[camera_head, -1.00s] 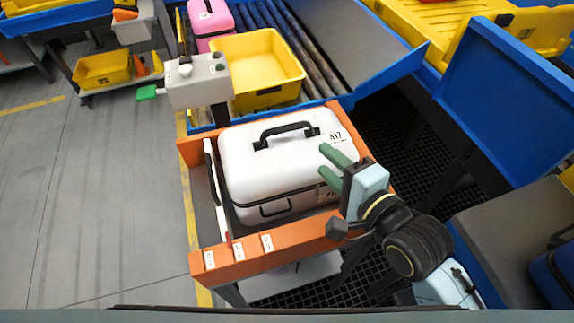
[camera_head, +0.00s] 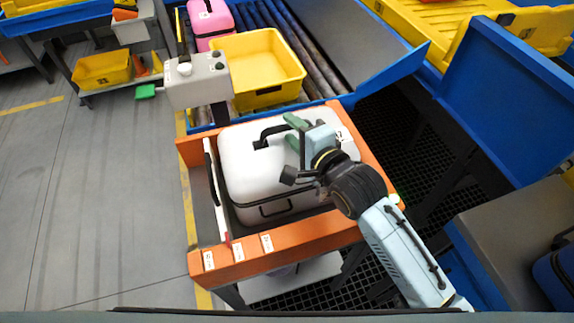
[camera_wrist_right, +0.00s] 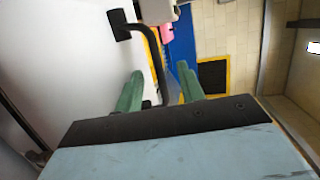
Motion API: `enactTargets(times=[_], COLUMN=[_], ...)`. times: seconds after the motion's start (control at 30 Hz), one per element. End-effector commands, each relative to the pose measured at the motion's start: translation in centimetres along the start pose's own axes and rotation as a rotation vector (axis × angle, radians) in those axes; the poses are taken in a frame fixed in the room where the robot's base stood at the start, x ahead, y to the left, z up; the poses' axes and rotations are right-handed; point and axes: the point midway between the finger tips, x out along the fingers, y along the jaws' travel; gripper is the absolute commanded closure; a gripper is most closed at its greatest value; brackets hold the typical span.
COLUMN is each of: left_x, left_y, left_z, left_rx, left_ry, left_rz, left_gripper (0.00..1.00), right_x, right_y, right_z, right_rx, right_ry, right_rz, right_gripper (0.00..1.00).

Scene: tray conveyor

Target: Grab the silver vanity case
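The silver vanity case (camera_head: 250,165) looks white with dark trim and lies in an orange-edged bay. Its black top handle (camera_head: 270,133) is partly hidden behind my right gripper in the head view. My right gripper (camera_head: 292,132) is over the top of the case, at the handle. In the right wrist view the two green fingers of my right gripper (camera_wrist_right: 160,92) are apart, and the black handle (camera_wrist_right: 152,50) runs down between them. The fingers do not look closed on it. The white case top (camera_wrist_right: 65,60) fills the left of that view. My left gripper is not in view.
The orange frame (camera_head: 290,241) borders the case. A grey control box with buttons (camera_head: 197,88) stands at the bay's back left. A yellow tray (camera_head: 255,50) and a pink case (camera_head: 208,20) are on the rollers behind. Open floor (camera_head: 90,200) lies to the left.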

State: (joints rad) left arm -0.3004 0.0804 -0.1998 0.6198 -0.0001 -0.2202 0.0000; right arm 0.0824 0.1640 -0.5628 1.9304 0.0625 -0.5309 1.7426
Motion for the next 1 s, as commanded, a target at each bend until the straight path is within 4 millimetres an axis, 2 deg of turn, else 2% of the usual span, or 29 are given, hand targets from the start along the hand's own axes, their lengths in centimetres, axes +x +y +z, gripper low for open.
enactTargets(times=[0.17, 0.47, 1.0], left_x=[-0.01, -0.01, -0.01], left_y=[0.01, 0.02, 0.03], left_z=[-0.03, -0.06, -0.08], left_rx=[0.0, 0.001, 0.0], left_ry=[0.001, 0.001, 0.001], left_rz=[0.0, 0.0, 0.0], left_gripper=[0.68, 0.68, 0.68], right_x=[0.01, -0.01, -0.03], right_y=[0.0, 0.01, 0.02], right_z=[0.01, 0.0, -0.01], right_rx=[0.0, 0.0, 0.0], right_ry=[0.0, 0.0, 0.0], right_rz=[0.0, 0.0, 0.001], right_gripper=[0.61, 0.99, 1.0])
